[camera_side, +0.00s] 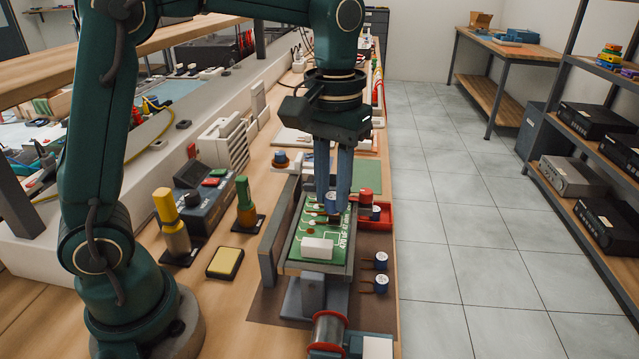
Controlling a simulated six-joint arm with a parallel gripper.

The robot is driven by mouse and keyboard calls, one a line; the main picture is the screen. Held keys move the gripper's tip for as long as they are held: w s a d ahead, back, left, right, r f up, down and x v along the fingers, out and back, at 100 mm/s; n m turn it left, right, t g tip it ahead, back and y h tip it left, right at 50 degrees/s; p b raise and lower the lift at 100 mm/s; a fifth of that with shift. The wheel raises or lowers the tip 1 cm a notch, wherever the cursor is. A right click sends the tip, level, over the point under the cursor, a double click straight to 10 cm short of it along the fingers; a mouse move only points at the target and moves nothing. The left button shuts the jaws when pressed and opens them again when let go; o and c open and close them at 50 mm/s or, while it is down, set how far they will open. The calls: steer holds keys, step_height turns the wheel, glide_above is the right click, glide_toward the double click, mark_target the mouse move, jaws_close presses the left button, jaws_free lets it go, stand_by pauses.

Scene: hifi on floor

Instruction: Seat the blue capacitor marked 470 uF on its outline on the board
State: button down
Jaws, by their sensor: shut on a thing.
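The green board (308,228) sits in a grey holder (268,250) on a brown mat. Its printed marking, which seems to read 470 uF, runs along its right side. My gripper (336,208) points down over the far right part of the board. It is shut on a small blue capacitor with a pale top (331,197), partly hidden by the fingers. I cannot read its marking or tell whether it touches the board. A white block (317,248) and small brown parts are on the board.
A solder spool (329,330) stands in front. A yellow sponge (225,262) and green-handled tool (245,200) are left. The table edge is close on the right.

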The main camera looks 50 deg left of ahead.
mark_target(332, 211)
steer(key=shift+f, duration=2.45)
steer(key=shift+f, duration=0.2)
steer(key=c, duration=0.6)
jaws_free()
steer(key=shift+c, duration=0.2)
steer(key=o, duration=0.4)
steer(key=shift+r, duration=3)
